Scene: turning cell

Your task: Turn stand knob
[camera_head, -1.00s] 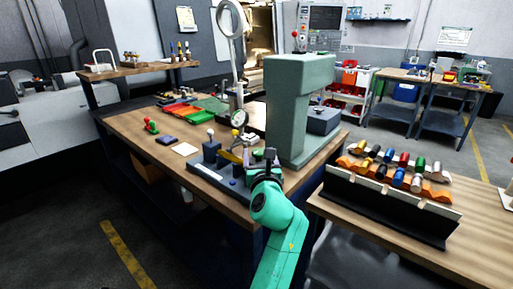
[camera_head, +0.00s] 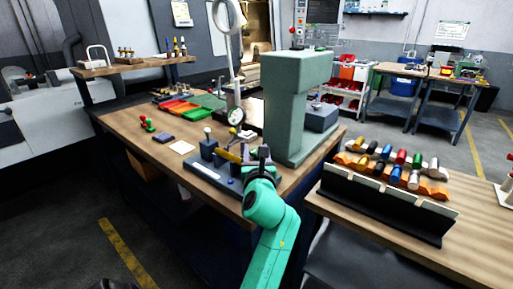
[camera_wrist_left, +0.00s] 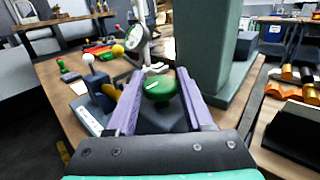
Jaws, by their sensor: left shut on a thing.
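A round green knob (camera_wrist_left: 158,88) with a white mark on top sits on the stand in the left wrist view. My left gripper (camera_wrist_left: 159,76) has its two purple fingers on either side of the knob and is shut on it. In the head view my left gripper (camera_head: 257,155) is at the right end of the dark stand base (camera_head: 207,173), and its fingers and wrist mostly hide the knob. A white ball knob (camera_wrist_left: 88,58) and a yellow ball knob (camera_wrist_left: 117,50) stand on the left. A dial gauge (camera_head: 236,116) stands behind. My right gripper is not in view.
A tall grey-green column (camera_head: 286,110) stands close to the right of the gripper. A rack (camera_head: 385,200) with several coloured cylinders is on the right bench. Red and green trays (camera_head: 183,108) lie at the back left.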

